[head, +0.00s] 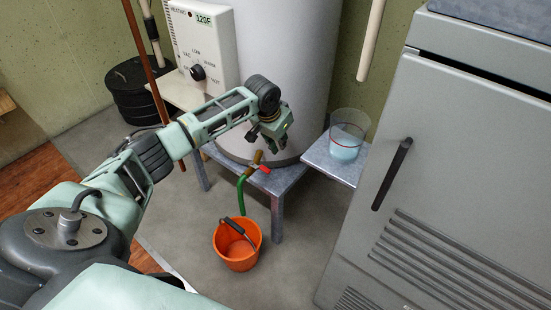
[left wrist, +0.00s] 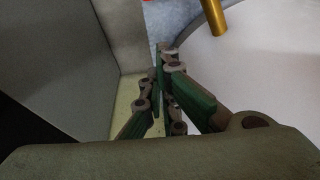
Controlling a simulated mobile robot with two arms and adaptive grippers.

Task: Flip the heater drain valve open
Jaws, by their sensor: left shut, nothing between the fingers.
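The heater drain valve (head: 258,157) is a brass fitting low on the front of the pale water heater (head: 300,70). It has a small red lever (head: 265,170), and a green hose (head: 241,190) runs down from it. My left gripper (head: 274,144) is just above and slightly right of the valve, shut and empty, apart from the lever. In the left wrist view its closed fingers (left wrist: 167,50) show in the middle. A brass piece (left wrist: 218,15) shows at the top there, with a sliver of red at the top edge. My right gripper is out of view.
The heater stands on a grey metal stand (head: 277,190). An orange bucket (head: 237,258) is on the floor under the hose. A clear container of liquid (head: 346,145) sits on a side shelf (head: 330,163). A grey cabinet (head: 450,170) blocks the right side.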

